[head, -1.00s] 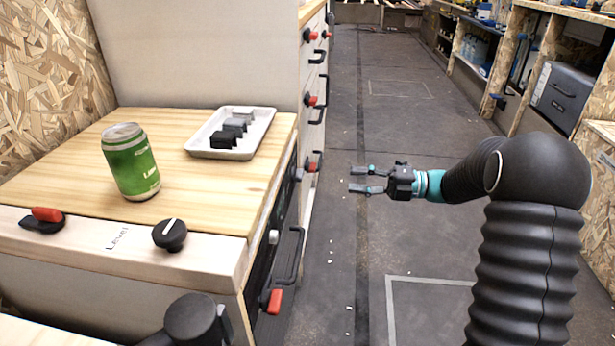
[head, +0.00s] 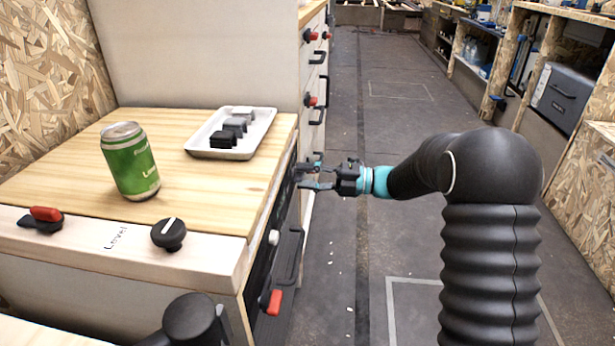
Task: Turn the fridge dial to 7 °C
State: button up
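My gripper (head: 305,176) is open and empty, with its two fingers pointing left. In the picture it overlaps the upper edge of the dark front panel (head: 262,262) on the cabinet's aisle side; I cannot tell whether it touches anything. A small pale knob (head: 273,237) sits on that panel, to the lower left of my gripper. A black knob with a white line (head: 169,234) sits on the wooden front edge beside the word "Level". No temperature marks are readable, so I cannot tell which knob is the fridge dial. The area behind my fingers is partly hidden.
A green can (head: 131,163) and a white tray (head: 262,122) with several small blocks stand on the wooden top. A red latch (head: 274,302) and a black handle (head: 296,258) stick out of the cabinet side.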

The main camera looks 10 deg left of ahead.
grip_shut()
jog(key=shift+m+p, duration=0.3)
jog(key=shift+r+m+p, duration=0.15)
jog(key=shift+m+p, duration=0.6)
jog(key=shift+m, duration=0.15)
jog(key=m+p, duration=0.3)
jog(key=m, duration=0.1)
jog(key=shift+p, duration=0.35)
jog(key=shift+m+p, duration=1.95)
jog(key=shift+m, duration=0.75)
jog(key=shift+f, duration=0.2)
